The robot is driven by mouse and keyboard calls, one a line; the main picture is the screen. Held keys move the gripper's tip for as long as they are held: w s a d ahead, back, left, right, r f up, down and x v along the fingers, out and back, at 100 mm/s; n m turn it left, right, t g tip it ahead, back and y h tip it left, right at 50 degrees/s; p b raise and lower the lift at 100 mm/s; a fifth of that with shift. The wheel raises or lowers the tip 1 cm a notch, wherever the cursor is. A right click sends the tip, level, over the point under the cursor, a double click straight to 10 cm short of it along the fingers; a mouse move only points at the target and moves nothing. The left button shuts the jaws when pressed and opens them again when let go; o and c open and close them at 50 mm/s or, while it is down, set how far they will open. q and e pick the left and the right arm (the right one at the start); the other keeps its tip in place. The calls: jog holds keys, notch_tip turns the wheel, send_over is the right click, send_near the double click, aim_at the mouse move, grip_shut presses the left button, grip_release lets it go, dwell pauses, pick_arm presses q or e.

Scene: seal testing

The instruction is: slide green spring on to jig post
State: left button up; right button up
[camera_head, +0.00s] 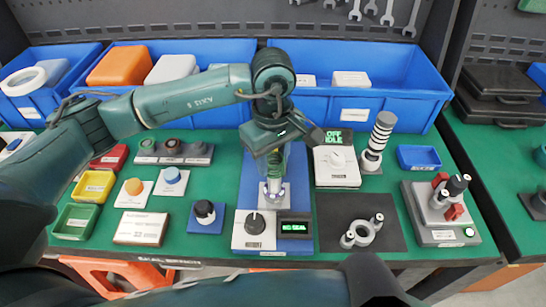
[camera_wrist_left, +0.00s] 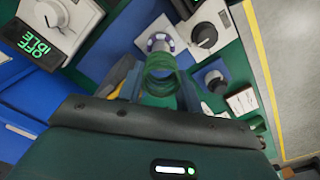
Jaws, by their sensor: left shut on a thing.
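My left gripper (camera_head: 274,158) is shut on the green spring (camera_head: 274,166) and points down over the blue test plate (camera_head: 252,190). In the left wrist view the spring (camera_wrist_left: 160,76) shows as green coils between the two fingers (camera_wrist_left: 160,92). The pale jig (camera_head: 273,193) with purple-tipped pins stands on the plate just below the spring; it also shows in the left wrist view (camera_wrist_left: 160,43). The jig's post is hard to make out, and I cannot tell whether the spring is around it or only above it. My right gripper is not in view.
A dial box with a "NO SEAL" display (camera_head: 295,228) sits in front of the jig. An "OFF IDLE" box (camera_head: 337,168) and a ringed post (camera_head: 377,143) stand to its right. Small button blocks (camera_head: 171,182) lie to its left. Blue bins (camera_head: 420,90) line the back.

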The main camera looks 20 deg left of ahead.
pick_arm(q)
jog(key=shift+f+b, duration=0.3)
jog(key=shift+b, duration=0.05)
dwell(0.4)
jog(key=o, duration=1.1)
jog(key=shift+c, duration=0.2)
jog(key=shift+r, duration=0.1)
notch_tip(320, 180, up, 7)
jog(key=p, duration=0.3)
dwell(0.6)
